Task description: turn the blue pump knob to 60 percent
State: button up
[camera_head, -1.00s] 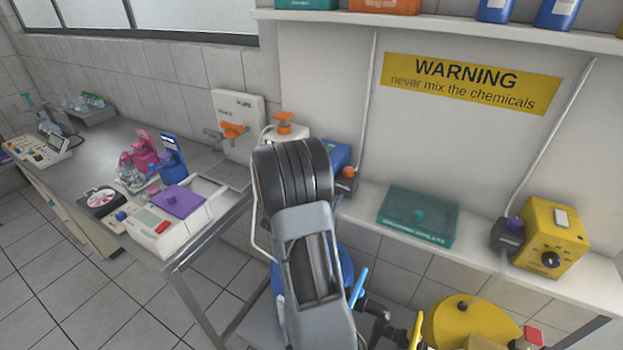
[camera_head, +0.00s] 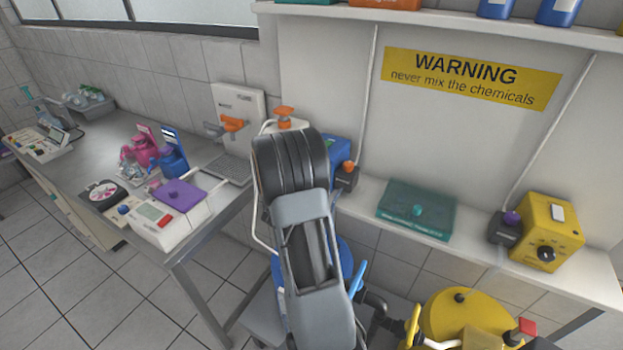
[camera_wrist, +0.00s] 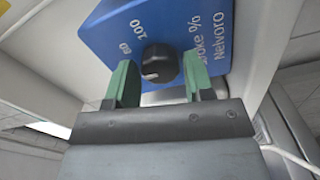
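The blue pump (camera_wrist: 125,30) fills the upper middle of the wrist view, its face marked "80", "100" and "stroke %". Its black knob (camera_wrist: 160,64) has a light mark on its lower left side. My gripper (camera_wrist: 158,82) is open, with one green finger left of the knob and one right of it. I cannot tell whether either finger touches the knob. In the head view the blue pump (camera_head: 335,152) shows only in part behind my arm, and its knob and my fingertips are hidden.
The blue pump stands on a white shelf (camera_head: 375,205), beside a dark socket box with an orange top (camera_head: 347,176). A teal case (camera_head: 417,210) and a yellow pump (camera_head: 548,232) stand further right. A metal bench (camera_head: 100,150) with lab items is at left.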

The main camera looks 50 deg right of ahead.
jog(key=shift+o, duration=1.2)
jog(key=shift+a, duration=0.1)
jog(key=b+v, duration=0.1)
jog(key=v, duration=1.2)
jog(key=shift+a+b, duration=0.3)
jog(key=shift+b, duration=0.1)
jog(key=shift+f, duration=0.1)
